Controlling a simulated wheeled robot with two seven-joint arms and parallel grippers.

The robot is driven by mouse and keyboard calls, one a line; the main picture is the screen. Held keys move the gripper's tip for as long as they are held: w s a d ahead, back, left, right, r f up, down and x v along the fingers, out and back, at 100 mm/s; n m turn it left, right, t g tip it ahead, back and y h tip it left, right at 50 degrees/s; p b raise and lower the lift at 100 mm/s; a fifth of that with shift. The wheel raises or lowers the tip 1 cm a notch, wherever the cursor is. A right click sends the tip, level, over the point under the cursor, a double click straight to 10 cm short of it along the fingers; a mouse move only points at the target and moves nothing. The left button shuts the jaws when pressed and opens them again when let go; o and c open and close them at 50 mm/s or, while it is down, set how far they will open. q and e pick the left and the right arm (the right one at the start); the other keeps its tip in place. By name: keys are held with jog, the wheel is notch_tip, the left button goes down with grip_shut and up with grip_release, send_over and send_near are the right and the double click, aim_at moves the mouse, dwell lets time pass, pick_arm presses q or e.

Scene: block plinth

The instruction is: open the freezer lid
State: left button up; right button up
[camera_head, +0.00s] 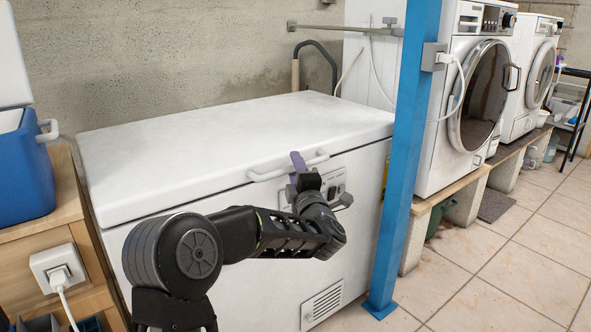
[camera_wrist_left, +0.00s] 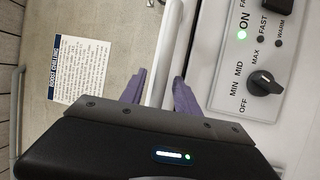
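The white chest freezer (camera_head: 240,270) stands against the wall with its lid (camera_head: 225,145) down. A pale bar handle (camera_head: 265,176) runs along the lid's front edge; the handle also shows in the left wrist view (camera_wrist_left: 167,45). My left gripper (camera_head: 298,162) is at the handle's middle, with purple fingers. In the left wrist view, the fingers of my left gripper (camera_wrist_left: 160,84) stand apart on either side of the handle. They look open; whether either touches the bar is hard to see. My right gripper is not in view.
A control panel with a knob (camera_wrist_left: 265,82) sits close beside the left gripper. A blue post (camera_head: 402,170) stands at the freezer's right front corner. A blue cooler (camera_head: 22,170) rests on a wooden cabinet at left. Washing machines (camera_head: 470,100) stand at right. Bare wall rises behind the lid.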

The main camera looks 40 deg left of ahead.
pick_arm(q)
grip_shut()
dwell(0.3)
dwell(1.1)
